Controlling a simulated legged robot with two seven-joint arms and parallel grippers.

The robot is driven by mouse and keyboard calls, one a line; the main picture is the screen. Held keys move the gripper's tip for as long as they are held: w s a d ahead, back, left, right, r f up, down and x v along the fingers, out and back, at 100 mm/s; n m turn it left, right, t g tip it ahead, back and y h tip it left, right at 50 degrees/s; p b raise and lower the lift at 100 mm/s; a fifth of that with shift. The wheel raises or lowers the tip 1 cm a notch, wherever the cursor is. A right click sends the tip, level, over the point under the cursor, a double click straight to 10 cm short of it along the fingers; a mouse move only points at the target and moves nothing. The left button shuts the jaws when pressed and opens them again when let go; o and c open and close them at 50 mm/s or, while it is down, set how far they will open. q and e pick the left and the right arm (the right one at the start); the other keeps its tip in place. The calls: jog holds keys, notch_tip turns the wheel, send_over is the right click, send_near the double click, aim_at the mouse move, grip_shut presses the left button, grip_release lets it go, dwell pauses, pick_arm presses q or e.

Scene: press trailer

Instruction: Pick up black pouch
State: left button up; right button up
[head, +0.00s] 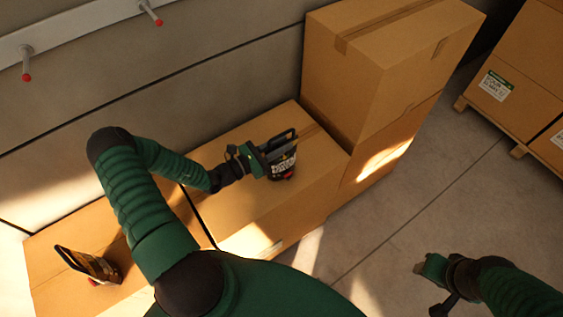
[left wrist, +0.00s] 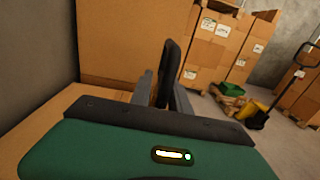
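A black pouch (head: 284,163) with a pale label and a red part at its base stands upright on a cardboard box. My left gripper (head: 262,160) is at its left side. In the left wrist view the pouch's dark upper edge (left wrist: 170,72) rises between the two grey fingers, seen edge-on. Whether the fingers press on it cannot be made out. A second, similar black pouch (head: 90,264) lies tilted on the box at lower left, away from both grippers. My right gripper (head: 424,270) is low at the right over the floor, with nothing seen in it.
The box top (head: 235,203) is clear around the pouch. Taller stacked boxes (head: 375,65) stand just behind and to the right. A wall with red-tipped pegs (head: 152,14) runs along the back left. Boxes on a pallet (head: 520,75) stand far right, with open floor between.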

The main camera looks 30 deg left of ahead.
pick_arm(q)
grip_shut()
jog(key=shift+f, duration=0.1)
dwell(0.9)
